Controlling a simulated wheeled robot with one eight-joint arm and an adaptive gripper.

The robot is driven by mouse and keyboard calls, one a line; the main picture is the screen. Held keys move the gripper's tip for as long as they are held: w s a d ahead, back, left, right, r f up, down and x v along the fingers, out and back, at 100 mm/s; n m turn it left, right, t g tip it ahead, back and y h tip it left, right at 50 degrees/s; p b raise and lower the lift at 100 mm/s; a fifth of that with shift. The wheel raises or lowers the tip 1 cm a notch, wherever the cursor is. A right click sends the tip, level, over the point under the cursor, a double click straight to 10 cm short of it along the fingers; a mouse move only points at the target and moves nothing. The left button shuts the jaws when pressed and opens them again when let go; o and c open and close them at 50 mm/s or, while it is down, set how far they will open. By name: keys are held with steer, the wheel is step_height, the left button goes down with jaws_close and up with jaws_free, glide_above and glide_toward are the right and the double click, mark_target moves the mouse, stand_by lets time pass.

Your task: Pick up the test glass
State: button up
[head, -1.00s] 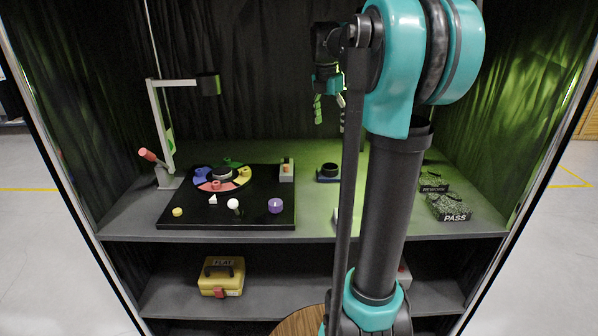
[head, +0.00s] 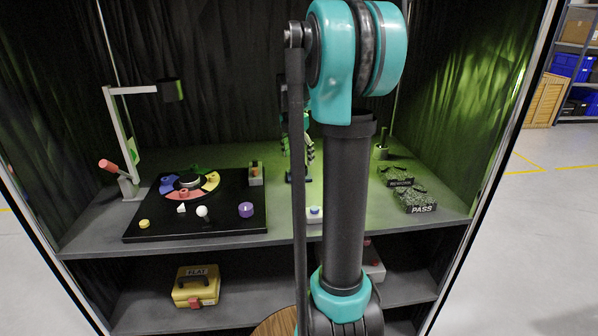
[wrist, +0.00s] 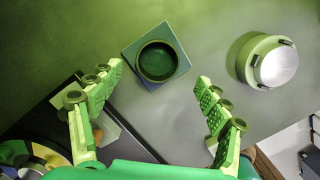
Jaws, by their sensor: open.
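No thing in view is clearly marked as the test glass. In the wrist view a dark round cup or ring (wrist: 158,62) sits on a square blue-grey base (wrist: 181,66), ahead of my fingers and roughly between their lines. To its right is a round fixture with a pale disc (wrist: 277,67) held by small dark clips. My gripper (wrist: 157,82) is open, its two green padded fingers wide apart with nothing between them. In the head view my gripper (head: 297,150) is partly hidden behind my arm, over the shelf.
A black board (head: 150,222) with a coloured ring (head: 211,182), a purple cylinder (head: 246,210) and small pieces lies left. PASS (head: 420,201) and REWORK (head: 397,176) trays are right. A yellow case (head: 196,287) is on the lower shelf.

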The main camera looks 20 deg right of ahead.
mark_target(299, 167)
steer(key=shift+w+d+f, duration=0.15)
steer(key=shift+w+f, duration=0.05)
steer(key=shift+f, duration=0.95)
steer(key=shift+w+d+f, duration=0.15)
steer(key=shift+f, duration=1)
steer(key=c, duration=1.4)
